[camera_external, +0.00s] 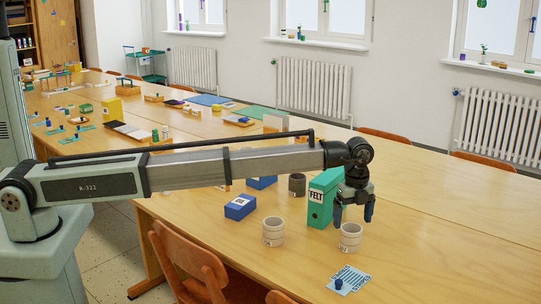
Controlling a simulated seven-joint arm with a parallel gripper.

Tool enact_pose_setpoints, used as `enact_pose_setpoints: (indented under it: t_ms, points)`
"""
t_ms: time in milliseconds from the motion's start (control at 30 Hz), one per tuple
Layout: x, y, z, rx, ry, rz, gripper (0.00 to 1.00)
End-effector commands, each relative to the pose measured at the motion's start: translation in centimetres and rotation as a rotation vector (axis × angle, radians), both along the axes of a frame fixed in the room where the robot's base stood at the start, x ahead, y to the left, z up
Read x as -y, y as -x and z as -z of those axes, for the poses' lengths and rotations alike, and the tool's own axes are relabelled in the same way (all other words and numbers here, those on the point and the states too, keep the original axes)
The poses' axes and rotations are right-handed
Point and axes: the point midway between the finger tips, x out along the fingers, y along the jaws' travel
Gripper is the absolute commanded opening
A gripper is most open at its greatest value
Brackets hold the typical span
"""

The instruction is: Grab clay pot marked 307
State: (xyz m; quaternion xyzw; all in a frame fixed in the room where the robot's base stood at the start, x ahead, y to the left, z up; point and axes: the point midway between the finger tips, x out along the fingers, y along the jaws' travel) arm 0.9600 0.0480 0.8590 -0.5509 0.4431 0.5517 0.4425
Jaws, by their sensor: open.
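Several clay pots stand on the long wooden table. One pale pot (350,238) stands directly below my gripper (353,217), right of the green box. A second pale pot (273,232) stands to the left. A dark grey-brown pot (297,184) stands farther back, left of the green box. The pots' markings are too small to read, so I cannot tell which is 307. My gripper points down, open and empty, its fingertips around the height of the right pale pot's rim. I cannot tell whether they touch it.
A green box labelled FELT (319,207) stands close to the left of my gripper. A blue box (240,207) lies left. A small blue object (339,284) sits on a light-blue printed card at the front. The table's right part is clear. A wooden chair (185,262) stands at the near edge.

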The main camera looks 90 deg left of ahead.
Motion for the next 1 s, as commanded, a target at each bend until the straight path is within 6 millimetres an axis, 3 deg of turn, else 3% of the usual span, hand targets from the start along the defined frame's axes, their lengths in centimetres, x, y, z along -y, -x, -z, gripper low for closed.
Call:
enact_pose_setpoints:
  t_ms: [100,433,733,1000]
  points:
    - [0.0,0.0,1.9,0.000,0.000,0.000,0.95]
    - [-0.2,-0.2,3.9,0.001,0.000,0.000,0.95]
    - [-0.6,-0.3,7.6,0.000,0.000,0.000,0.95]
    - [-0.6,-0.4,8.0,0.001,0.000,0.000,0.95]
